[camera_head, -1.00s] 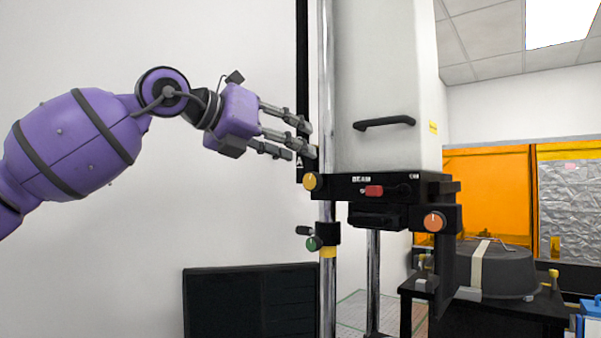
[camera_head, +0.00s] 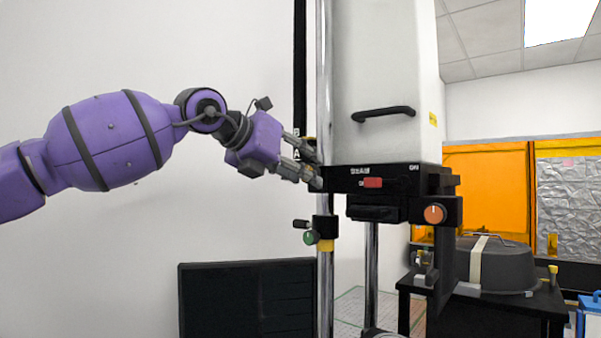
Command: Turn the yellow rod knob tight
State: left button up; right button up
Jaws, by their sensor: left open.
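My left gripper (camera_head: 314,171) reaches in from the left, open, with its fingers at the left end of the black carriage (camera_head: 345,180) on the chrome rod (camera_head: 324,240). My right gripper is not in view.
A green knob (camera_head: 309,237) and a small black lever sit on a lower rod clamp. An orange knob (camera_head: 434,214) and a red switch (camera_head: 373,183) are on the carriage. A white housing (camera_head: 385,70) rises above. A dark monitor (camera_head: 247,300) stands below.

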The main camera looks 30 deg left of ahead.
pick_arm(q)
jog(key=shift+r, duration=0.1)
jog(key=shift+c, duration=1)
jog(key=shift+d, duration=0.1)
jog(key=c, duration=0.8)
jog(key=shift+f+n+h+b, duration=0.35)
jog(key=shift+n+h+b, duration=0.15)
jog(key=shift+n+h, duration=0.55)
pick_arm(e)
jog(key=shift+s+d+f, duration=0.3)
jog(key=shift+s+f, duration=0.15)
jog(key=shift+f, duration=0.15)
pick_arm(q)
jog(key=o, duration=0.9)
jog(key=shift+o, duration=0.5)
jog(key=shift+a, duration=0.3)
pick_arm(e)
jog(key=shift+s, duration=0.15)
pick_arm(q)
jog(key=shift+d+r, duration=0.1)
jog(key=shift+d, duration=0.1)
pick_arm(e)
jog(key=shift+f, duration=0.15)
